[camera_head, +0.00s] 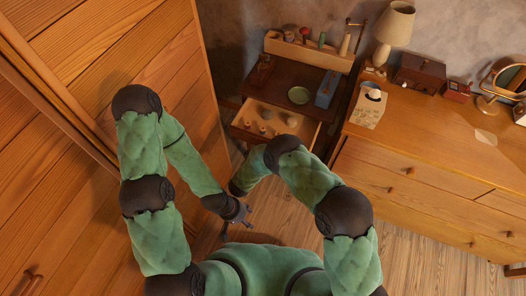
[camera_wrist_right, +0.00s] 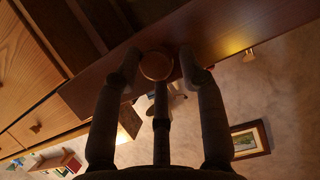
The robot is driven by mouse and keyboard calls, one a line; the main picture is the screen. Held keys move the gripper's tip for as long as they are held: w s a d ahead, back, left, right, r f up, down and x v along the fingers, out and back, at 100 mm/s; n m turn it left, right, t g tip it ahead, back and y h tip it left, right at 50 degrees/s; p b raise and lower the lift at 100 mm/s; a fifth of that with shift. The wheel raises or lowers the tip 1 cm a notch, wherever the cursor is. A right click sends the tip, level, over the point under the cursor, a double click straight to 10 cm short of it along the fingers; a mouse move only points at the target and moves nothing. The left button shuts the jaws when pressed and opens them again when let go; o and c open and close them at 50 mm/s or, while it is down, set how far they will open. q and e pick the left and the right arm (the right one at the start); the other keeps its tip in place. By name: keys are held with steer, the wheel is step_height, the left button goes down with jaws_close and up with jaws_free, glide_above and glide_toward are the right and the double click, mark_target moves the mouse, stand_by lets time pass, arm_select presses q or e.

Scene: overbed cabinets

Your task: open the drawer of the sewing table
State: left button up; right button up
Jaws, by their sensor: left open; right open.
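The sewing table (camera_head: 283,85) has a dark top and stands at the upper middle of the head view. Its drawer (camera_head: 312,129) is out, showing a pale interior with several small spool-like items. My right forearm hides part of the drawer front. In the right wrist view, my right gripper (camera_wrist_right: 158,72) is open, with its fingers around and beside a round wooden knob (camera_wrist_right: 156,66) on a dark wood panel (camera_wrist_right: 220,38). I cannot tell whether they touch the knob. My left gripper (camera_head: 239,212) is open and empty, low over the floor, apart from the table.
A tall wooden wardrobe (camera_head: 150,60) stands close on the left. A wide dresser (camera_head: 430,130) on the right carries a lamp (camera_head: 393,30), a tissue box (camera_head: 369,106) and a round mirror (camera_head: 506,78). A green dish (camera_head: 299,95) and a blue-grey box (camera_head: 327,88) sit on the sewing table.

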step_height(320, 180, up, 10)
steer(key=shift+f, duration=0.15)
stand_by(0.3)
steer(key=shift+f, duration=0.1)
stand_by(0.4)
